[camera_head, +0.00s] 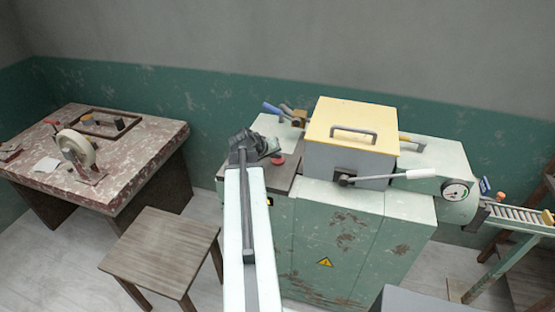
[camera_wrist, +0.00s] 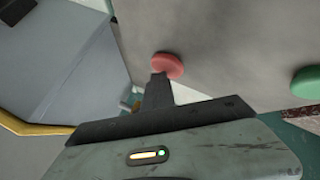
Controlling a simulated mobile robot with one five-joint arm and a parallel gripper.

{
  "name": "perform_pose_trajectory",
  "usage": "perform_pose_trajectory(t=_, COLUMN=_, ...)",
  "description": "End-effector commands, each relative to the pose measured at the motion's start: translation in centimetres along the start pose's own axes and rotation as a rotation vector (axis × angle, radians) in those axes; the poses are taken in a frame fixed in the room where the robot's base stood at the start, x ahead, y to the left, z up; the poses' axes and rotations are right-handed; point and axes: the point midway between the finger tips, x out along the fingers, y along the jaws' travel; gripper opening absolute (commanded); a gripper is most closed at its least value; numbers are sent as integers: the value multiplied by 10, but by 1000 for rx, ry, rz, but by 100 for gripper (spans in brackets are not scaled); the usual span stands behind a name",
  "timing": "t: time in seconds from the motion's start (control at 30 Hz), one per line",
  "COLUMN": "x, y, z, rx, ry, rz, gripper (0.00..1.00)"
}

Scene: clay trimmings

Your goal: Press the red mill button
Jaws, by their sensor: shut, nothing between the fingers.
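The red mill button (camera_head: 278,160) is a round red disc on the dark plate at the left end of the green mill (camera_head: 335,235). In the wrist view the red button (camera_wrist: 170,64) is at the upper middle, and my shut fingers overlap its near edge. My gripper (camera_wrist: 160,77) is shut and empty. In the head view my gripper (camera_head: 262,150) is just left of the button, above the plate. I cannot tell whether the fingertips touch the button.
A green button (camera_wrist: 307,83) sits on the same plate, at the right of the wrist view. A box with a yellow lid (camera_head: 352,125) and a white-handled lever (camera_head: 395,176) stand right of the red button. A worn table (camera_head: 150,140) and a stool (camera_head: 160,240) are left.

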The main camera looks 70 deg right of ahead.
Motion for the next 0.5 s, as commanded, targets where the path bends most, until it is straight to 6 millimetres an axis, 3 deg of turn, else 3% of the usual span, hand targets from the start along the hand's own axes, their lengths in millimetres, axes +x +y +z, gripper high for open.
perform_pose_trajectory(t=0.5, x=-11, y=9, z=-8, rx=0, ry=-1, rz=0, gripper=0)
